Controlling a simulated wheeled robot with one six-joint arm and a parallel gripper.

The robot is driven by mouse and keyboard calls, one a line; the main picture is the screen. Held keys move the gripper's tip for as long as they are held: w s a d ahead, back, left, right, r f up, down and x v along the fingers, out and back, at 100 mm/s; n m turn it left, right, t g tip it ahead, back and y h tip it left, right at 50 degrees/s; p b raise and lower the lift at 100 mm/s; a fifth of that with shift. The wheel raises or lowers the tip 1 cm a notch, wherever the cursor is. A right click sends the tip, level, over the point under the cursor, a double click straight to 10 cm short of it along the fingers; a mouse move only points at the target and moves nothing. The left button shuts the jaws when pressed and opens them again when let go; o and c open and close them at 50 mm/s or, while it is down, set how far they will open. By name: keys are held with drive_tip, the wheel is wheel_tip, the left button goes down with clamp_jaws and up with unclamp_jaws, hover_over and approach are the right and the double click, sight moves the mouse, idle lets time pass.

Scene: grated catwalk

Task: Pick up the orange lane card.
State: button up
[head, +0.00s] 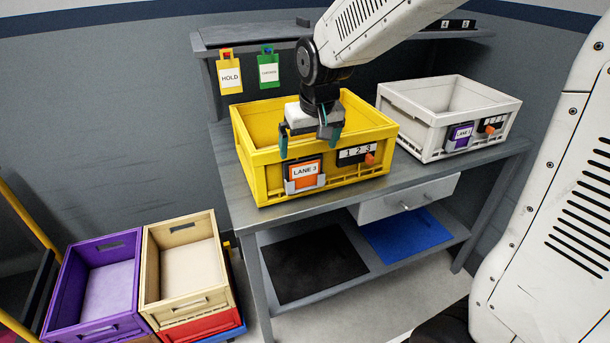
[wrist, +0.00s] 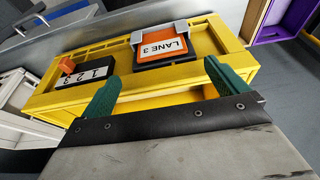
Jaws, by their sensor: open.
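The orange lane card (head: 305,170), marked LANE 3, sits in a grey holder on the front of the yellow crate (head: 268,187). In the wrist view the card (wrist: 162,48) shows upside down in its holder, beyond the fingertips. My gripper (head: 311,143) is open and empty, with green fingers, above the crate's front rim and a little above the card. In the wrist view my gripper (wrist: 170,85) has its fingers apart, with the yellow crate (wrist: 170,85) between and beyond them. The fingers do not appear to touch the card.
A number block (head: 355,153) with an orange knob is on the crate front, right of the card. A white crate (head: 440,115) with a purple card stands right on the bench (head: 420,172). HOLD (head: 230,75) and green (head: 268,70) tags hang behind. Purple (head: 80,318) and tan (head: 150,270) crates stand lower left.

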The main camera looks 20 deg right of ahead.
sight(305, 163)
drive_tip(key=x, duration=0.7)
drive_tip(key=shift+a, duration=0.15)
drive_tip(key=c, duration=1.3)
drive_tip(key=shift+r, duration=0.1)
